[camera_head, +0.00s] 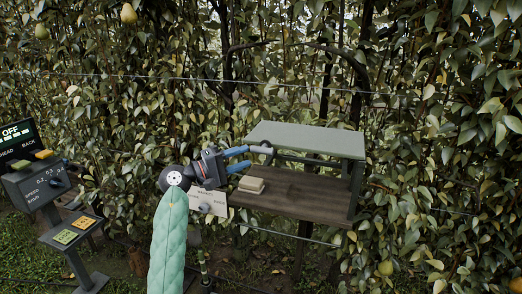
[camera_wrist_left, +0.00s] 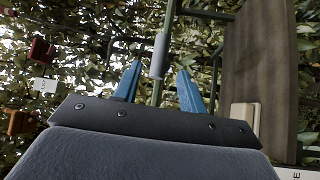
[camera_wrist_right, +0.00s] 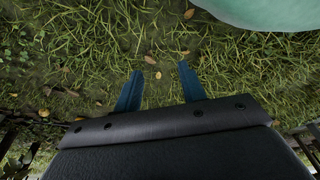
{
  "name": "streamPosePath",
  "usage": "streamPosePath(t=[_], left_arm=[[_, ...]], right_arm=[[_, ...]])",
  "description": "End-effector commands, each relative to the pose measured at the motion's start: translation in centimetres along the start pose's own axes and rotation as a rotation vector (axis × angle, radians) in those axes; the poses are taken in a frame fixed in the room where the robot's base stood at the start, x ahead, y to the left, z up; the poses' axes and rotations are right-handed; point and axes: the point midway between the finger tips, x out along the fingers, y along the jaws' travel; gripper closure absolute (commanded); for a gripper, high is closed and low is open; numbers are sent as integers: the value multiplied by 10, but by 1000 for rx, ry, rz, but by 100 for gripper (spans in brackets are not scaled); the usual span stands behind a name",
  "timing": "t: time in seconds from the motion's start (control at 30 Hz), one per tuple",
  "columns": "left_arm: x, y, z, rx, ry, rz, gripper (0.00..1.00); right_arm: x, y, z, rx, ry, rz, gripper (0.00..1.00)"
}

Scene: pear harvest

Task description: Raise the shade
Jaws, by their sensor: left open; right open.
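The shade is a flat grey-green panel (camera_head: 305,138) above a dark wooden shelf (camera_head: 300,200). A pale grey grip (camera_head: 263,148) sits at the panel's left front corner; in the left wrist view this grip (camera_wrist_left: 158,56) is a short cylinder on a greenish rod. My left gripper (camera_head: 248,157) is open, its blue fingers pointing at the grip. In the left wrist view the grip lies between the fingertips, one on each side, with gaps visible. My right gripper (camera_wrist_right: 160,68) is open and empty over grass, and is out of the head view.
A pale block (camera_head: 251,184) lies on the shelf's left end, beside a white label plate (camera_head: 209,201). A control stand (camera_head: 38,185) with a screen and buttons is at the far left. Dense leafy hedge with a few pears (camera_head: 128,13) fills the back, crossed by wires.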

Motion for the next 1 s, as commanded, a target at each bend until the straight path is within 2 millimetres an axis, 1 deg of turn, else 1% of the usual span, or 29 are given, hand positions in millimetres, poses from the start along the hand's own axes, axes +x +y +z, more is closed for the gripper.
streamPosePath(t=[0.03, 0.17, 0.4, 0.6, 0.8, 1.0], left_arm=[[5, 3, 0, -3, -1, 2, 59], [18, 4, 0, -5, -1, 3, 59], [47, 4, 0, -7, 0, 4, 59], [63, 2, 0, -7, -1, 4, 59], [69, 1, 0, -4, 0, 2, 59], [69, 0, 0, -4, 0, 2, 59]], right_arm=[[1, 2, 3, -2, 0, 2, 59], [10, 7, 15, -7, 8, 7, 59], [17, 10, 51, -10, -6, 9, 59], [18, 9, 76, -10, -22, 8, 59], [20, 9, 87, -10, -30, 8, 59], [20, 9, 87, -10, -30, 8, 59]])
